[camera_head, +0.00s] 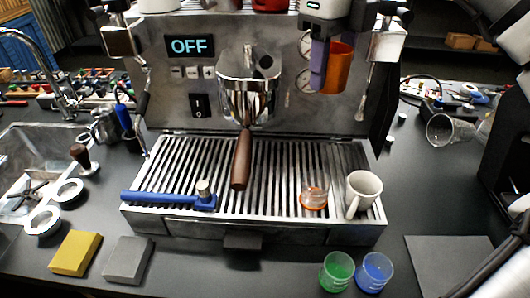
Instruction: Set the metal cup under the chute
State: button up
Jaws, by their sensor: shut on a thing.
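My gripper (321,38) points down at the top, before the brewer's front panel. It appears shut at an orange cup (338,68), with a purple piece (318,66) beside it; the exact contact is unclear. The orange cup hangs above the slatted tray. A metal jug (104,127) stands at the left behind a blue-handled tool. I cannot identify the chute with certainty.
A wooden handle (242,160) juts forward. Green (337,270) and blue (374,271) cups stand in front. A sink (35,150) lies left.

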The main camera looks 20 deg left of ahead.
jog(key=shift+w+f, duration=0.1)
jog(key=shift+w, duration=0.15)
notch_tip(320, 180, down, 20)
jog(key=p, duration=0.2)
jog(key=shift+s+p, duration=0.1)
jog(key=shift+p, duration=0.3)
jog(key=o, duration=1)
